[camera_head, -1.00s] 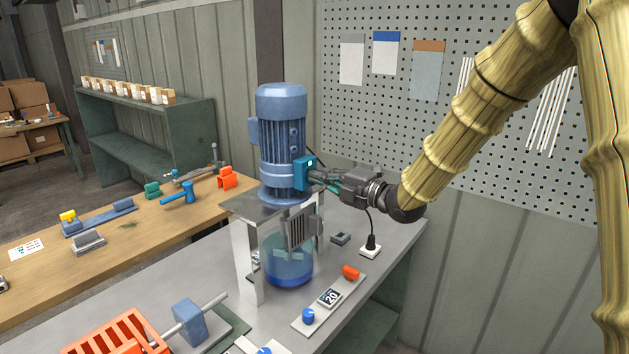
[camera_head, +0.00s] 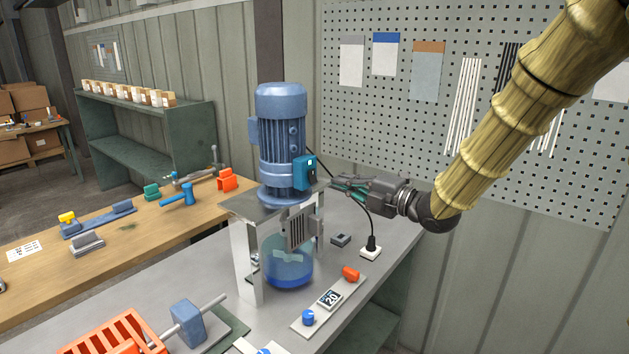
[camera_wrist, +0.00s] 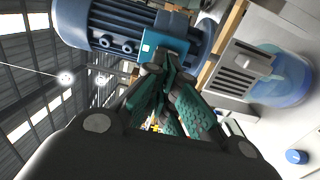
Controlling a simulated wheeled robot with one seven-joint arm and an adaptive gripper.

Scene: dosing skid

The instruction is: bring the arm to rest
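The blue motor (camera_head: 281,140) stands upright on a metal frame, with a teal switch box (camera_head: 304,172) on its right side. My gripper (camera_head: 337,184) is in the air to the right of this box, with a visible gap between them. Its green-padded fingers come together at the tips, and nothing shows held between them. In the wrist view my gripper (camera_wrist: 165,72) appears in front of the teal box (camera_wrist: 158,45) and the motor (camera_wrist: 115,25). My arm extends up to the right, clear of the bench.
A black cable runs behind my gripper to a socket (camera_head: 371,252) on the grey bench. A control panel (camera_head: 330,302) with knobs and a display lies in front. An orange crate (camera_head: 122,335) is at lower left. The pegboard wall (camera_head: 400,120) stands behind my arm.

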